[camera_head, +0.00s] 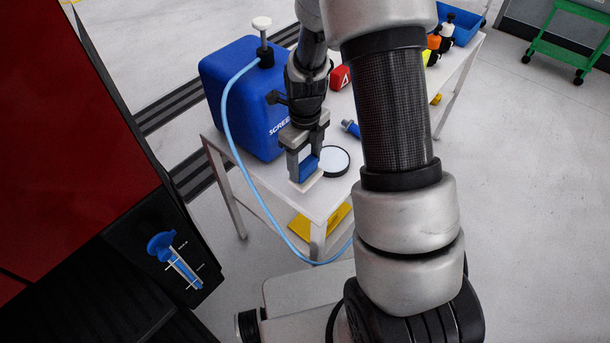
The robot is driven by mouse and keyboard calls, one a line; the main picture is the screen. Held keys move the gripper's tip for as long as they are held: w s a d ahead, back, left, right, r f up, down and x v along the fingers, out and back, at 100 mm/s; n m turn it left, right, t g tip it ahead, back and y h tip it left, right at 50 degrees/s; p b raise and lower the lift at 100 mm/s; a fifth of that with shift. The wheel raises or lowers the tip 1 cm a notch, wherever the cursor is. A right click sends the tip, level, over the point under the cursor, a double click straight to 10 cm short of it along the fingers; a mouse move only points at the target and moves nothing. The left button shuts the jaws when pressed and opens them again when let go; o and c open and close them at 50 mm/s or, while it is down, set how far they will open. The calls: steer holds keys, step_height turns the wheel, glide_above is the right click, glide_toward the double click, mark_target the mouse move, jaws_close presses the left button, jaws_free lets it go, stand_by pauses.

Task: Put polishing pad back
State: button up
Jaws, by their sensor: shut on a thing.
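My gripper (306,158) points down over the front part of the white table (262,181). It is shut on a small blue block with a pale underside, which looks like the polishing pad (309,166). The pad is at or very close to the tabletop; I cannot tell whether it touches. The fingers hide part of it. A round dish with a black rim and pale inside (334,161) lies just right of the pad.
A large blue container (235,95) with a pump top and light blue hose stands left of my gripper. A blue tool (351,128) and a red block (340,78) lie behind. A blue bin (463,25) is at the far end. A dark red-and-black body (70,130) fills the left.

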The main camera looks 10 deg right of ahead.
mark_target(305, 173)
steer(key=shift+f, duration=2.25)
steer(key=o, duration=1)
steer(key=shift+c, duration=0.2)
